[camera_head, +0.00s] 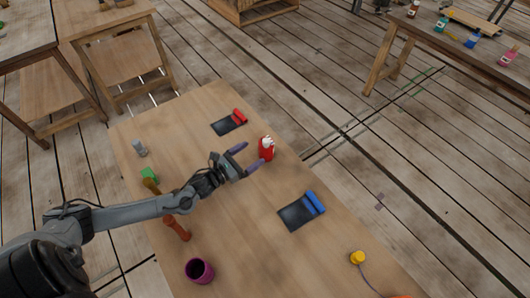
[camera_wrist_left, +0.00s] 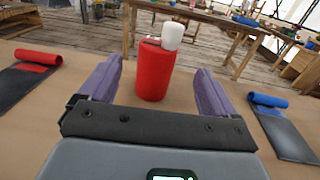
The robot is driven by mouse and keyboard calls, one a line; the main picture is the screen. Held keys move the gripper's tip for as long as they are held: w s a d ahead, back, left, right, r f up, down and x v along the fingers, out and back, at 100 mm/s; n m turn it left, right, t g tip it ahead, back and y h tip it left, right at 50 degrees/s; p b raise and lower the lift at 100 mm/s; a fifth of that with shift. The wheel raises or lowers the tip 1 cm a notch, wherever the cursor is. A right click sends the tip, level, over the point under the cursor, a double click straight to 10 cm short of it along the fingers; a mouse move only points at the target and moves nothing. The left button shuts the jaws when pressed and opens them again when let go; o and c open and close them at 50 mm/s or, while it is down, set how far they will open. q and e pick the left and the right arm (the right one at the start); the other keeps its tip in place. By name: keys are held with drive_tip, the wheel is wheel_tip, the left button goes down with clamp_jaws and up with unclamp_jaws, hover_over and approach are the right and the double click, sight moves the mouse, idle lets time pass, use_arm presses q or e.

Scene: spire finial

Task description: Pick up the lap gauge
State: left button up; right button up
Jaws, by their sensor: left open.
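No thing in view is clearly marked as the lap gauge, and I cannot tell which it is. My left gripper (camera_head: 246,158) is open, its two purple fingers spread over the table. A red cylinder (camera_head: 266,153) with a white piece at its top stands upright just beyond the fingertips. In the left wrist view the red cylinder (camera_wrist_left: 154,72) shows between the fingers in the picture, with clear gaps on both sides. The white piece (camera_wrist_left: 172,35) sits at its top. My right gripper is in neither view.
On the wooden table (camera_head: 205,120) lie a dark sheet with a red roll (camera_head: 229,123) and one with a blue roll (camera_head: 301,211). A purple cup (camera_head: 199,271), a grey cylinder (camera_head: 139,148), a green piece (camera_head: 149,174) and a yellow knob (camera_head: 358,257) stand around. The middle is fairly clear.

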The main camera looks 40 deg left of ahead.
sight(272, 140)
use_arm(q)
drive_tip(key=w, duration=0.2)
drive_tip(key=w+d, duration=0.1)
drive_tip(key=w, duration=0.1)
drive_tip(key=shift+w+d+b, duration=0.15)
drive_tip(key=shift+w+b, duration=0.15)
drive_tip(key=shift+w, duration=1.1)
drive_tip(key=shift+w+d+b, duration=0.15)
drive_tip(key=shift+w+b, duration=0.1)
drive_tip(key=shift+w, duration=1.1)
drive_tip(key=c, duration=1.2)
